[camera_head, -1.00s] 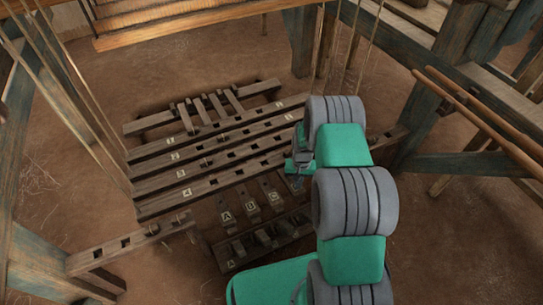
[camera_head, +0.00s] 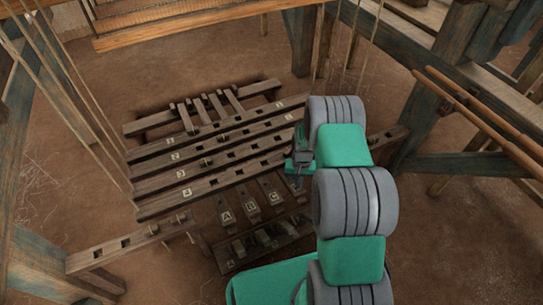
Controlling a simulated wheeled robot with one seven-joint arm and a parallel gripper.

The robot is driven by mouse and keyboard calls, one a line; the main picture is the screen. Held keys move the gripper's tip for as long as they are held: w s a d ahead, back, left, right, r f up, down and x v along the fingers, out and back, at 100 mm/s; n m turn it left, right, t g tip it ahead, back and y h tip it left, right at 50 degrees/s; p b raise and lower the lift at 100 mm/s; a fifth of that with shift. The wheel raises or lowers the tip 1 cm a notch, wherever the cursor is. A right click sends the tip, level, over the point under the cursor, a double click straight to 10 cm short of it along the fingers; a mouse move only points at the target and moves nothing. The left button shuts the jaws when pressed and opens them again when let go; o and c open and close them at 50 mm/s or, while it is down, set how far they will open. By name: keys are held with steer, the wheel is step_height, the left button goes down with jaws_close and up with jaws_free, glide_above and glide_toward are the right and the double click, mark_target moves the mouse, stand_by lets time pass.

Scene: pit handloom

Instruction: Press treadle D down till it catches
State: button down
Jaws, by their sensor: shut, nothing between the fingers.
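Treadles A (camera_head: 226,214), B (camera_head: 251,207) and C (camera_head: 274,197) lie side by side as short dark wooden bars with pale letters, low in the pit frame. Treadle D's place is just right of C, where my gripper and arm cover it; I cannot make out its letter or its height. My gripper (camera_head: 298,183) is shut and empty. It points down over that place, right of treadle C. Whether its tips touch treadle D is hidden.
Long slotted bars numbered 1 to 4 (camera_head: 181,173) lie behind the treadles. A notched block (camera_head: 232,250) stands in front of them. Loom posts (camera_head: 424,110) and cords flank both sides. Bare earth floor (camera_head: 160,270) shows at the front left.

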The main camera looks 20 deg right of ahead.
mark_target(297, 193)
step_height(297, 193, down, 12)
steer(key=b, duration=0.8)
steer(key=shift+b, duration=0.35)
stand_by(0.8)
steer(key=shift+w, duration=0.1)
steer(key=shift+r+p, duration=1.8)
steer(key=shift+r, duration=0.65)
